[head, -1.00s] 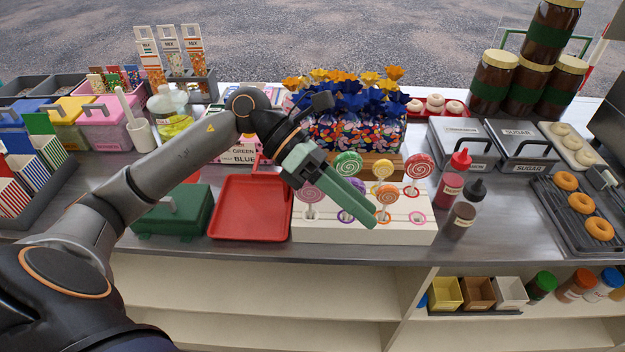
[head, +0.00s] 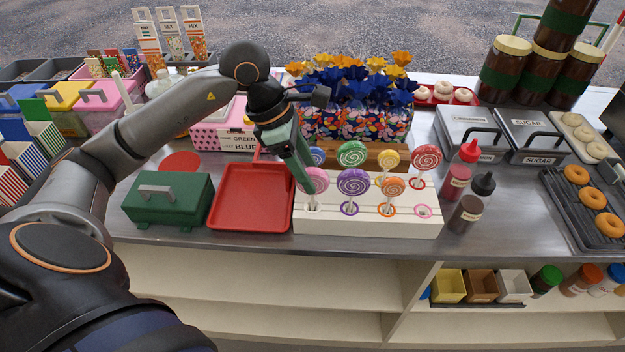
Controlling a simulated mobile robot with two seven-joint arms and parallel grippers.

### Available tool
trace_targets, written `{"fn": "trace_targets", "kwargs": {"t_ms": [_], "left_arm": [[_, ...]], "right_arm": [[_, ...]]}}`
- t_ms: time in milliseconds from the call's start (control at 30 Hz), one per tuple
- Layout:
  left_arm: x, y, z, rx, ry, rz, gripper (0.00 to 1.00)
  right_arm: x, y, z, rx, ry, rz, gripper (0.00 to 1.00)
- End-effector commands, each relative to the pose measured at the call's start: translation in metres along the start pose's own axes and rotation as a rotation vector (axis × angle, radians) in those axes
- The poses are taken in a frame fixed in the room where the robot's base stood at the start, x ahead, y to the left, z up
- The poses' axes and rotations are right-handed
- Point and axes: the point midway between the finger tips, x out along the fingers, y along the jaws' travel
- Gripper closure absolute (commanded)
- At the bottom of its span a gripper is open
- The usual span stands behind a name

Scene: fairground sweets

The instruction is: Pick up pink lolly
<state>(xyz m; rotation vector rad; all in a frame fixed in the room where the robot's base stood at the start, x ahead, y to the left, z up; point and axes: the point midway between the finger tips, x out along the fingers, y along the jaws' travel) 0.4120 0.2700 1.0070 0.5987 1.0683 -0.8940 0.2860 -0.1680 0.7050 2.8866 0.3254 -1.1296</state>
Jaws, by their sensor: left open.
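The pink lolly (head: 316,180) stands upright at the front left of the white lolly stand (head: 360,226). Its swirled head faces me and its stick goes down into the stand. My left gripper (head: 301,176) is open, with its green fingers pointing down at the left edge of the pink lolly's head. The fingers overlap that edge in the picture; I cannot tell whether they touch it. No lolly is visibly held. My right gripper is not in view.
The purple lolly (head: 352,182) stands close to the right of the pink one, and the blue lolly (head: 318,155) close behind. Orange, green, yellow and red lollies fill more of the stand. A red tray (head: 250,222) lies empty at left. Flowered packaging (head: 360,125) stands behind.

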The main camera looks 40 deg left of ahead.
Motion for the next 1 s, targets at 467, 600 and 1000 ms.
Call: {"fn": "trace_targets", "kwargs": {"t_ms": [467, 600, 1000], "left_arm": [[0.048, 0.001, 0.002, 0.000, 0.001, -0.002, 0.43], [0.048, 0.001, 0.002, -0.001, 0.001, -0.002, 0.44], [0.047, 0.001, 0.002, -0.001, 0.001, -0.001, 0.89]], "right_arm": [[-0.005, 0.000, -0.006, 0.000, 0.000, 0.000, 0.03], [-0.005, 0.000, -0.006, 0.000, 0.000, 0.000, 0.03], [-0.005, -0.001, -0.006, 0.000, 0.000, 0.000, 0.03]]}}
